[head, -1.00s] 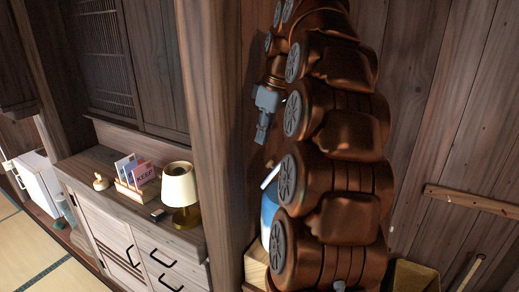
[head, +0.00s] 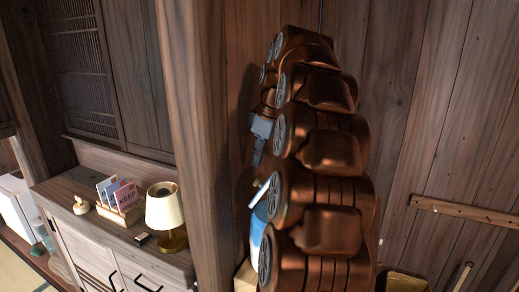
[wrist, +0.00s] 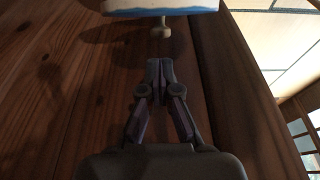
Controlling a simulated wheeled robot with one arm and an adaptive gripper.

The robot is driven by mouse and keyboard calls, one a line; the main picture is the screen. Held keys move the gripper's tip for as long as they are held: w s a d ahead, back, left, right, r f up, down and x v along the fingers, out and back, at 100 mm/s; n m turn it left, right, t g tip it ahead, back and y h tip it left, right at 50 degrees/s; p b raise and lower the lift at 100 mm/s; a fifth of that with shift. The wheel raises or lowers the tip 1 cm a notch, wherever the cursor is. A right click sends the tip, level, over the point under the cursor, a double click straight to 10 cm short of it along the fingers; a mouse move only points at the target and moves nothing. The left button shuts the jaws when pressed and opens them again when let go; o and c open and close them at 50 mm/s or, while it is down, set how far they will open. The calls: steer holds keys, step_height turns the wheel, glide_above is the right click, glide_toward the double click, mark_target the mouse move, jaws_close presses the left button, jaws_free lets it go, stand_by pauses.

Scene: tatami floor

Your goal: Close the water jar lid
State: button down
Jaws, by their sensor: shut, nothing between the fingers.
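The water jar (head: 257,232) shows as a blue and white body low behind my arm in the head view, mostly hidden. A pale slanted edge above it may be the lid (head: 260,192); how far it is open I cannot tell. My gripper (head: 257,163) hangs fingers down above and apart from this edge. In the wrist view my gripper (wrist: 159,62) is shut and empty. A white and blue piece (wrist: 160,8) with a beige knob (wrist: 160,31) is just beyond the fingertips, with a visible gap; it looks like part of the jar or lid.
A wooden post (head: 203,150) stands left of my arm. A cabinet (head: 110,255) carries a lamp (head: 164,206), a card holder (head: 121,212) and a small pale object (head: 80,205). A wall rail (head: 465,210) and a bin (head: 405,282) are at the right.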

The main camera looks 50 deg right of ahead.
mark_target(261, 185)
steer(key=shift+p+x, duration=0.75)
steer(key=shift+x, duration=1.6)
steer(key=shift+s+f+b, duration=0.1)
steer(key=shift+f+b, duration=0.05)
steer(key=shift+b, duration=0.4)
